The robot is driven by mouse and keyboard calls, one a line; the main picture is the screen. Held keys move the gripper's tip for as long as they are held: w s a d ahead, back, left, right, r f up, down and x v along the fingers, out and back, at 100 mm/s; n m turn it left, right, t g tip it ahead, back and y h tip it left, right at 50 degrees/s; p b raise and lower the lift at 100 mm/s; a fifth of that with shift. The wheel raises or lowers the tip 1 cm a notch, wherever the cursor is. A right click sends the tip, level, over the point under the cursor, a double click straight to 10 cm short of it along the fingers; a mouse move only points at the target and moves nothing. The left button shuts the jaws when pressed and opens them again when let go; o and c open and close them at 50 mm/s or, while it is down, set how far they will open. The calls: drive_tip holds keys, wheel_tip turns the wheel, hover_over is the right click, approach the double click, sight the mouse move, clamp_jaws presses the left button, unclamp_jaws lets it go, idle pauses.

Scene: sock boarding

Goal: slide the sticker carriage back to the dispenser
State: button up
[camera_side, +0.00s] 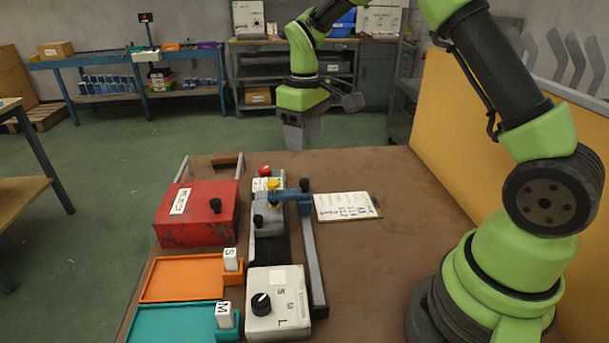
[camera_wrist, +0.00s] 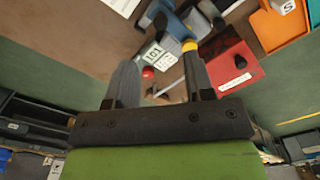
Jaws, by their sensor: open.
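A grey carriage block (camera_side: 268,220) with a black knob sits on a dark track, towards its far end. A blue arm (camera_side: 290,196) with a yellow piece (camera_side: 273,185) reaches over it; the yellow piece also shows in the wrist view (camera_wrist: 189,45). A cream box with a black dial and S, M, L marks (camera_side: 290,315), seemingly the dispenser, stands at the track's near end. My gripper (camera_side: 295,145) is open and empty, raised above and beyond the far end of the track. In the wrist view its two fingers (camera_wrist: 160,70) stand apart with nothing held.
A red box (camera_side: 197,215) stands left of the track, with an orange tray (camera_side: 180,280) and a teal tray (camera_side: 175,322) nearer. A red button (camera_side: 265,170) is at the track's far end. A clipboard (camera_side: 345,206) lies right; the table beyond it is clear.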

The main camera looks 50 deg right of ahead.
sight(305, 180)
wheel_tip(305, 180, down, 9)
drive_tip(key=shift+f, duration=0.1)
drive_tip(key=shift+c, duration=0.2)
clamp_jaws()
drive_tip(key=shift+s+a, duration=0.1)
